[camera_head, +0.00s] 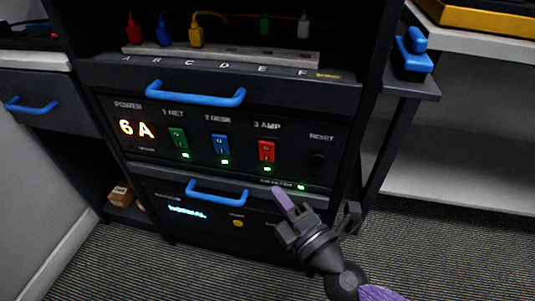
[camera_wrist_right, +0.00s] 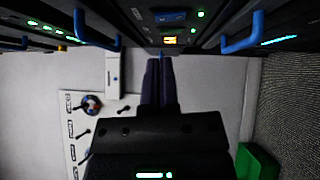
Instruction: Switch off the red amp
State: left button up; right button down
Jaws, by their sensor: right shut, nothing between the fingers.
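The red rocker switch (camera_head: 266,151) sits under the label "3 AMP" on the dark power panel (camera_head: 335,140) in the head view. A small green light (camera_head: 267,169) glows just below it. My right gripper (camera_head: 283,198) is shut and empty, its purple fingers pointing up toward the panel, below and slightly right of the red switch and apart from it in the picture. The shut fingers also show in the right wrist view (camera_wrist_right: 160,82). I cannot make out the red switch for certain in that view. My left gripper is not in view.
A green switch (camera_head: 178,138) and a blue switch (camera_head: 221,145) stand left of the red one, both with green lights. Blue handles stick out above (camera_head: 196,95) and below (camera_head: 217,194) the panel. Coloured plugs sit in a power strip (camera_head: 225,55) above. The wrist view shows a green bin (camera_wrist_right: 257,162).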

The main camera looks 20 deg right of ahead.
aim_at(261, 147)
jog(key=w, duration=0.8)
jog(key=shift+w+d+r, duration=0.35)
jog(key=shift+r, duration=0.05)
jog(key=shift+w+d, duration=0.15)
jog(key=shift+w, duration=0.05)
jog(key=shift+r, duration=0.1)
jog(key=shift+w+d+r+p, duration=0.15)
jog(key=shift+w+r+p, duration=0.05)
jog(key=shift+r+p, duration=0.25)
jog(key=shift+f, duration=0.4)
